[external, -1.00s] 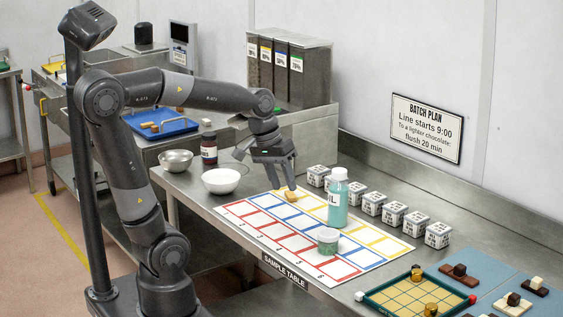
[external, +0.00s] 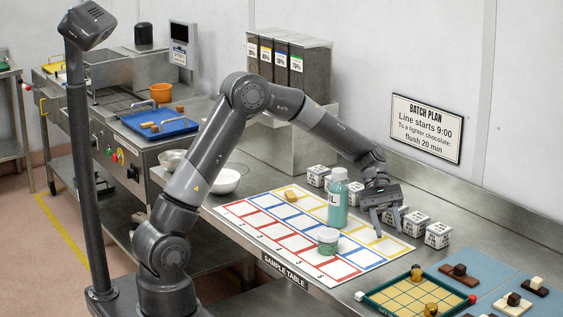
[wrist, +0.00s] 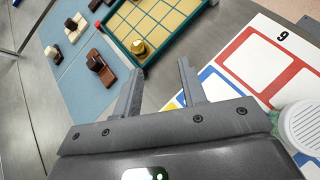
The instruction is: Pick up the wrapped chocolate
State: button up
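Small gold pieces, which look foil-wrapped, sit in the green-rimmed gridded tray (external: 372,300): one piece (external: 417,272) near its back corner and one (external: 431,309) near its front. One gold piece (wrist: 138,46) shows on the tray in the wrist view, just beyond the fingertips. Which one is the wrapped chocolate I cannot tell for certain. My gripper (external: 386,230) is open and empty over the right end of the sample mat, behind and left of the tray. Its two spread fingers (wrist: 160,68) show in the wrist view with nothing between them.
A teal bottle (external: 338,203) and a green-filled tub (external: 328,241) stand on the mat (external: 240,208), left of my gripper. A tan block (external: 291,196) lies farther back. Lettered cubes (external: 439,236) line the wall side. Blue mats (external: 490,270) with brown pieces lie right.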

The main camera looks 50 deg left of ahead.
aim_at(417, 270)
jog(key=w+d+f+n+h, duration=0.1)
jog(key=d+f, duration=0.1)
jog(key=w+d+f+n+g+h, duration=0.1)
jog(key=w+f, duration=0.1)
jog(key=shift+w+d, duration=0.2)
jog(key=shift+d, duration=0.15)
jog(key=x, duration=1)
jog(key=shift+s+d+r, duration=0.1)
jog(key=shift+d+r, duration=0.05)
jog(key=shift+d, duration=0.25)
jog(key=c, duration=0.7)
jog(key=shift+r, duration=0.6)
notch_tip(417, 270, up, 3)
jog(key=shift+r, duration=0.1)
jog(key=s+d+r, duration=0.4)
jog(key=s+r, duration=0.2)
jog(key=s, duration=0.4)
jog(key=shift+s+d+r, duration=0.3)
jog(key=shift+d, duration=0.1)
